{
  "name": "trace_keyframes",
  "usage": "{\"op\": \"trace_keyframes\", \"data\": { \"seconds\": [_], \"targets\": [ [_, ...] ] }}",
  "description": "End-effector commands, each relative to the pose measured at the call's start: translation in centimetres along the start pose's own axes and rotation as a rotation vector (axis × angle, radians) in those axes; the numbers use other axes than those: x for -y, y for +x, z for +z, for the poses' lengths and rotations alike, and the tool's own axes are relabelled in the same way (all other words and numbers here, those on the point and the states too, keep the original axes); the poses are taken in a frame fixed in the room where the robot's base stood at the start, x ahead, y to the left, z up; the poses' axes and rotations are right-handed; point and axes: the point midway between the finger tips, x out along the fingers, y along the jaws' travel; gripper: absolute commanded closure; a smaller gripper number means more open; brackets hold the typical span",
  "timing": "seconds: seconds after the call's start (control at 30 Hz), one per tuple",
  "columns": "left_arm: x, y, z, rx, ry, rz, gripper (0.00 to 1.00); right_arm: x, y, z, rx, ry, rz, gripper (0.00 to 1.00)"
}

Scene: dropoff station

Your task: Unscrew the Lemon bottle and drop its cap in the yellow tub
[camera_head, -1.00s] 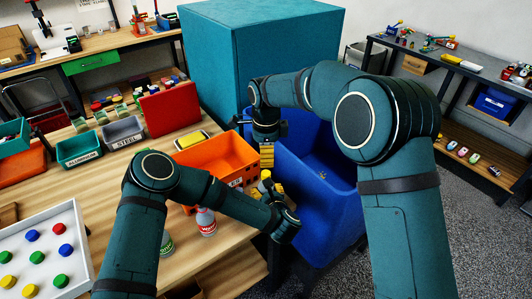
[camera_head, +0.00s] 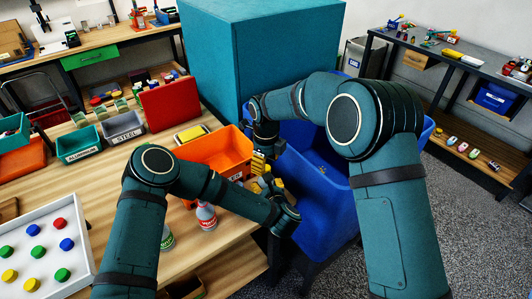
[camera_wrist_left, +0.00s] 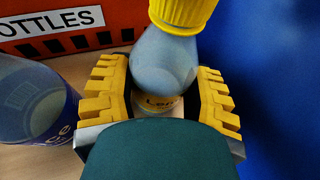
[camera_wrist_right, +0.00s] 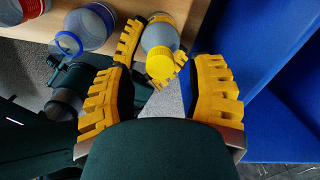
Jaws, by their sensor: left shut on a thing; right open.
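The Lemon bottle, pale grey-blue with a yellow cap, is held upright by my left gripper (camera_head: 266,187). In the left wrist view the left gripper's (camera_wrist_left: 160,95) yellow fingers stand on both sides of the bottle (camera_wrist_left: 165,62), and the cap (camera_wrist_left: 183,12) sits on its neck. My right gripper (camera_head: 260,160) is just above the bottle in the head view. In the right wrist view the right gripper (camera_wrist_right: 168,55) is open, with the cap (camera_wrist_right: 160,64) between its fingertips and no clear contact. I cannot pick out the yellow tub for sure.
The orange bottles crate (camera_head: 215,150) stands behind the grippers. A red-labelled bottle (camera_head: 206,218) stands on the table, close to my left arm. The large blue bin (camera_head: 335,195) is right of the grippers. A white tray (camera_head: 85,262) with coloured discs is at left.

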Motion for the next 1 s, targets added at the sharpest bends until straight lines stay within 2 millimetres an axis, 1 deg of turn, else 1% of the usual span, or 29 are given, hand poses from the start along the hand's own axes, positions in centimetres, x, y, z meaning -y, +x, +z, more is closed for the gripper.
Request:
{"op": "trace_keyframes", "data": {
  "seconds": [0.03,0.2,0.5,0.53,0.57,0.6,0.7,1.0],
  "targets": [
    [0.0,0.0,0.0,0.000,0.000,0.000,1.00,0.0,0.7,-0.1,-0.001,0.000,0.001,0.45],
    [0.0,0.0,0.0,0.000,0.000,0.000,1.00,0.0,1.9,0.0,-0.001,-0.001,0.000,0.45],
    [0.0,0.0,0.0,0.000,0.000,0.000,1.00,0.0,2.1,0.0,0.000,-0.001,0.000,0.45],
    [0.0,0.0,0.0,0.000,0.000,0.000,1.00,0.0,2.1,0.0,0.000,-0.001,0.000,0.43],
    [0.0,0.0,0.0,0.000,0.000,0.000,1.00,0.0,2.1,0.0,0.000,-0.001,0.000,0.53],
    [0.0,0.0,0.0,0.000,0.000,0.000,1.00,0.0,2.1,0.0,0.000,-0.001,0.000,0.68],
    [0.0,0.0,0.0,0.000,0.000,0.000,1.00,0.0,2.1,0.0,0.000,-0.001,0.000,1.00],
    [0.0,0.0,0.0,0.000,0.000,0.000,1.00,0.0,2.1,0.0,0.000,-0.002,0.000,1.00]
  ]
}}
